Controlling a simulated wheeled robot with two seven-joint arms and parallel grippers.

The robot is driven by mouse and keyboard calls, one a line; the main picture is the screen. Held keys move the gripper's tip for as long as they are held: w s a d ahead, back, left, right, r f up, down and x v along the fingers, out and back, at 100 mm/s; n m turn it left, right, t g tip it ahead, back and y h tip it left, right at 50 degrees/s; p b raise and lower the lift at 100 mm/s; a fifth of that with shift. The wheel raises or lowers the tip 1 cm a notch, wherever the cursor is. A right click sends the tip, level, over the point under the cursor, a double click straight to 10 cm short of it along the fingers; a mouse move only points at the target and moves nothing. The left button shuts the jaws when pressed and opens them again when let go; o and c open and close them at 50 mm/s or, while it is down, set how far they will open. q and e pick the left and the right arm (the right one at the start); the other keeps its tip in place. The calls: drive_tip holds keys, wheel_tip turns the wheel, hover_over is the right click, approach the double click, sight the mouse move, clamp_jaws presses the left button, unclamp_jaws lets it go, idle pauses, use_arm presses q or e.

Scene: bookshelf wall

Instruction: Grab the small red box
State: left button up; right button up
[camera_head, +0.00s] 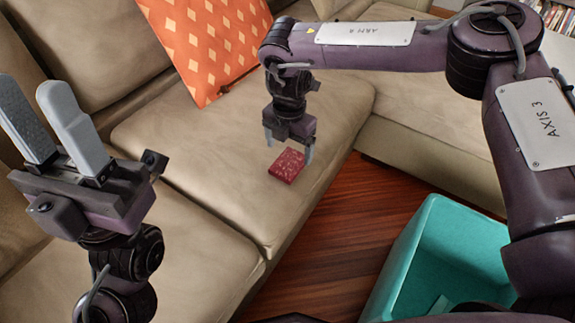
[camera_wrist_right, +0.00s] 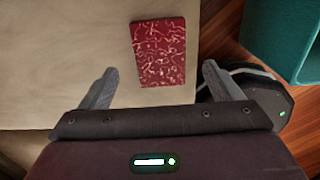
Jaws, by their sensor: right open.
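The small red box (camera_head: 287,165) lies flat on the beige sofa seat, near the seat's front edge. It has a pale swirling pattern, clear in the right wrist view (camera_wrist_right: 160,52). My right gripper (camera_head: 289,146) points down just above and beside the box, open and empty. In the right wrist view its two fingers (camera_wrist_right: 155,88) are spread wide, with the box between and beyond them. My left gripper (camera_head: 45,125) is raised at the left of the head view, fingers pointing up, with a gap between them and nothing held.
An orange patterned cushion (camera_head: 207,42) leans on the sofa back behind the box. A teal open bin (camera_head: 432,235) stands on the wooden floor (camera_head: 340,218) at the lower right. Sofa seat (camera_head: 190,150) around the box is clear. Books (camera_head: 553,14) show at the top right.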

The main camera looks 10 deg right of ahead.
sight(289, 163)
wheel_tip(289, 163, down, 4)
drive_tip(key=shift+s+f+b, duration=0.1)
drive_tip(key=shift+b, duration=0.8)
drive_tip(key=shift+f, duration=0.35)
drive_tip(key=shift+r, duration=0.1)
drive_tip(key=shift+c, duration=0.4)
drive_tip(key=c, duration=1)
drive_tip(key=shift+c, duration=0.2)
